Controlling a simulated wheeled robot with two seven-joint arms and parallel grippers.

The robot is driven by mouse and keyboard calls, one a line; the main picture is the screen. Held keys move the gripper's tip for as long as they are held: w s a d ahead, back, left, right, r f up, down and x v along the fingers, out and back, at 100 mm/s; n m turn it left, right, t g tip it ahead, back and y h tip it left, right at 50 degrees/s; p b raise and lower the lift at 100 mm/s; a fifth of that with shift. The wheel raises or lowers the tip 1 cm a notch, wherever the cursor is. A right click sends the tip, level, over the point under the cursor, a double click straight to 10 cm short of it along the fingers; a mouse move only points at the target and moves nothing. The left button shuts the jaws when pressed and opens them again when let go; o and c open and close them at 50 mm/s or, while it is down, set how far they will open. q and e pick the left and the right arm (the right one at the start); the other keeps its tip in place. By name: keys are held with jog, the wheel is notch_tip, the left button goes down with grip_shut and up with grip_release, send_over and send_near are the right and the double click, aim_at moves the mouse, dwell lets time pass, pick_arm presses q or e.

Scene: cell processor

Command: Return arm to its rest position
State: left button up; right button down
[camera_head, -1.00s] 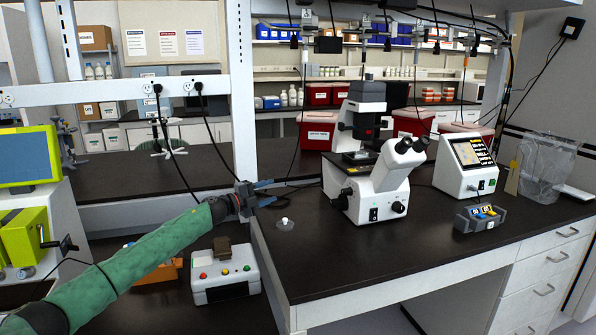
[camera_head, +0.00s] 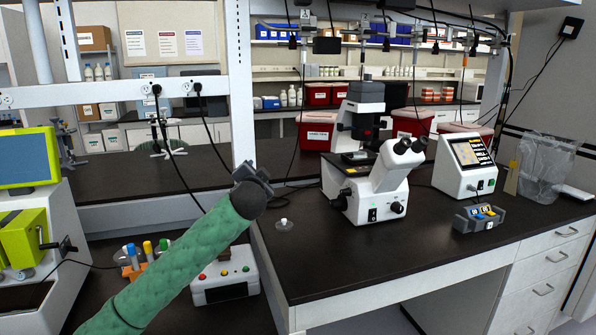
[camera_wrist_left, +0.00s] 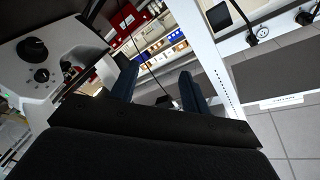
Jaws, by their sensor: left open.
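My left arm, in a green sleeve, comes in from the lower left of the head view and is raised over the front left bench. Its dark wrist end points up and away in front of the white post, and the fingers are mostly hidden there. In the left wrist view, the two blue fingers of my left gripper (camera_wrist_left: 158,88) stand apart with nothing between them. My right gripper is not in view.
A white box with coloured buttons (camera_head: 232,276) sits below the arm. An orange rack (camera_head: 135,266) holds several capped tubes at left. A microscope (camera_head: 372,185) and small grey tray (camera_head: 480,218) stand on the right bench.

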pick_arm(q)
jog(key=s+f+n+g, duration=0.2)
jog(key=s+f+g, duration=0.3)
jog(key=s+f, duration=1.1)
jog(key=s+a+f+n+g+h+p, duration=0.1)
jog(key=s+f+g, duration=0.4)
jog(key=s+f, duration=1.1)
jog(key=s+a+f+n+g+h+p, duration=0.1)
jog(key=s+f+n+g, duration=0.3)
jog(key=s+f, duration=1.2)
jog(key=s+g, duration=0.1)
jog(key=s, duration=1.2)
jog(key=shift+f, duration=0.3)
jog(key=shift+c, duration=1.1)
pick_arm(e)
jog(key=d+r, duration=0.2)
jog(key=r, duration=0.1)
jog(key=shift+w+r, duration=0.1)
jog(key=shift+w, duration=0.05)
